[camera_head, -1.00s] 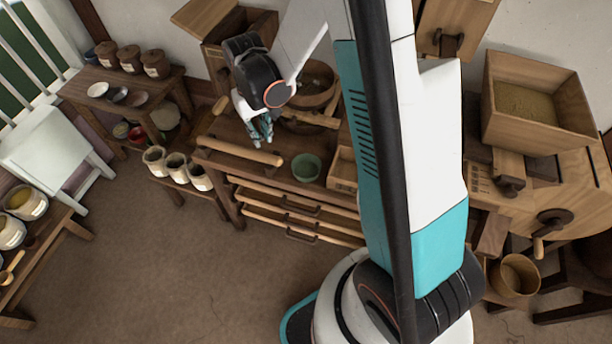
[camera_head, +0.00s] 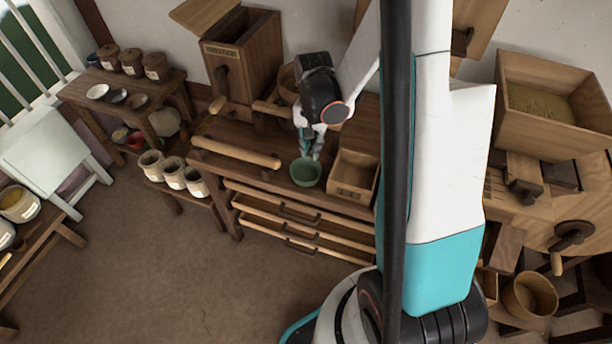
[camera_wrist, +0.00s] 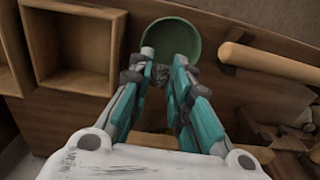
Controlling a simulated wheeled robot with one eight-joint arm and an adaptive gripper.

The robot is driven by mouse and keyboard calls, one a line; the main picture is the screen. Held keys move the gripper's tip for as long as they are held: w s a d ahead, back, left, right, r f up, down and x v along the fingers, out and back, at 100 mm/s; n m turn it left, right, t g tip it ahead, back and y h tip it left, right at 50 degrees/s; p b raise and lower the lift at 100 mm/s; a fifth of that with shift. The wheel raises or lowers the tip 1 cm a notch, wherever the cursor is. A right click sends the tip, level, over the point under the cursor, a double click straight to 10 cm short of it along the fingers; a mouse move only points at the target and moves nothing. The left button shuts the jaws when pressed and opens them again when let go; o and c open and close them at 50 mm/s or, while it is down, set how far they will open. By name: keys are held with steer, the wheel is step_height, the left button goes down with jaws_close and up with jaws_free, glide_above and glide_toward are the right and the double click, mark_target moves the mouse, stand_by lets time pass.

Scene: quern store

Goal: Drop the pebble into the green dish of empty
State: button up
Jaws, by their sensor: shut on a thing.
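The green dish (camera_head: 305,174) stands on the wooden workbench, near its front edge. It also shows in the wrist view (camera_wrist: 192,36), just beyond my fingertips. My gripper (camera_head: 312,153) is over the back part of the dish in the head view. In the wrist view my gripper (camera_wrist: 163,72) is shut on a small dark grey pebble (camera_wrist: 160,75), held between the two fingertips. The pebble is too small to make out in the head view. How high it is above the dish I cannot tell.
A wooden box with compartments (camera_head: 353,178) stands right of the dish. A wooden roller (camera_head: 236,151) lies along the bench front to its left. A wooden hopper box (camera_head: 242,60) stands behind. Drawers (camera_head: 290,221) below the bench are partly pulled out. The floor in front is clear.

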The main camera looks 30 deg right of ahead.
steer(key=shift+f+b, duration=0.85)
steer(key=shift+f, duration=0.8)
steer(key=o, duration=0.8)
steer(key=shift+o, duration=0.2)
steer(key=shift+r, duration=0.15)
step_height(320, 180, up, 12)
